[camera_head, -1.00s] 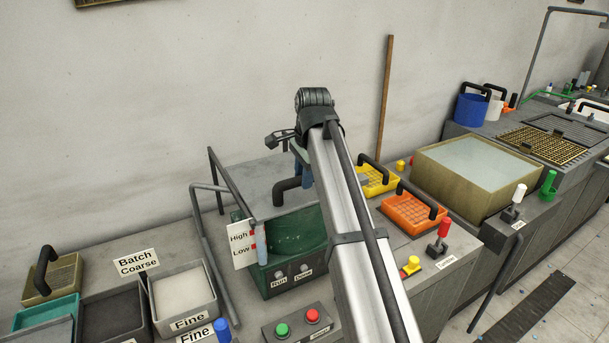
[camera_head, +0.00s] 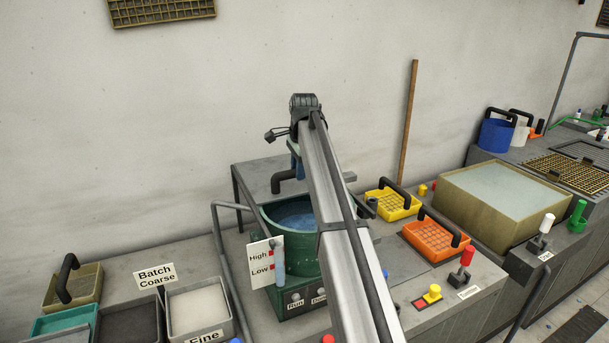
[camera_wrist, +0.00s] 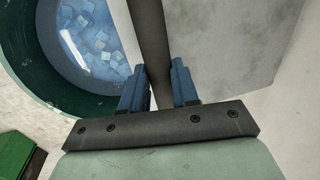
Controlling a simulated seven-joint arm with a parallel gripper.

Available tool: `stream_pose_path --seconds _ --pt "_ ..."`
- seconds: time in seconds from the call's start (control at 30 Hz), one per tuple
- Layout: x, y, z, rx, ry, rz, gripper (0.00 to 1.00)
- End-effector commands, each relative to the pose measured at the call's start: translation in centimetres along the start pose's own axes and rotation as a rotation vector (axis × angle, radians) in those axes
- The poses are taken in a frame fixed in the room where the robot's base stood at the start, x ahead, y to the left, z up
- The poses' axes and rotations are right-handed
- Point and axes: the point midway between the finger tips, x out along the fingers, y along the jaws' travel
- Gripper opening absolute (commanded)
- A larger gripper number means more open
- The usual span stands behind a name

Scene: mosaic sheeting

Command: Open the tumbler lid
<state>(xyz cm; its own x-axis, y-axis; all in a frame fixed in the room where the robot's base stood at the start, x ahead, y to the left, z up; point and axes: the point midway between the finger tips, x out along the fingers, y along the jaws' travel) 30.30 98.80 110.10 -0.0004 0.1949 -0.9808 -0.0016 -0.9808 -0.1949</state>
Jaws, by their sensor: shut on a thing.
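The green tumbler (camera_head: 305,247) stands left of centre in the head view, its round mouth showing blue water. In the wrist view its green rim (camera_wrist: 88,104) and pale cubes in the water show at left. The grey lid (camera_head: 254,182) is raised behind the mouth; it also shows in the wrist view (camera_wrist: 225,45). Its black bar handle (camera_wrist: 148,35) runs between the blue fingers of my gripper (camera_wrist: 159,70). My gripper is shut on this handle. My arm hides part of the lid and the tumbler's right side in the head view.
A High/Low sign (camera_head: 262,262) stands at the tumbler's front left. Yellow (camera_head: 393,203) and orange (camera_head: 436,238) baskets sit to the right, beside a yellow-walled basin (camera_head: 505,200). Grit bins, including a white one (camera_head: 199,312), are at lower left.

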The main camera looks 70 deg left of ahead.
Motion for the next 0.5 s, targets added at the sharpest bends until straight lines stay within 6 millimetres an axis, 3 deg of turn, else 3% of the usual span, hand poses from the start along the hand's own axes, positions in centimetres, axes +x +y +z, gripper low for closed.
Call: stream_pose_path --seconds 0.27,0.3,0.5 --pt "-0.01 -0.04 -0.08 0.001 0.002 -0.001 0.00" --pt "-0.01 -0.03 -0.08 0.001 0.002 -0.001 0.30" --pt "-0.01 -0.02 -0.05 0.001 0.001 0.000 0.49"
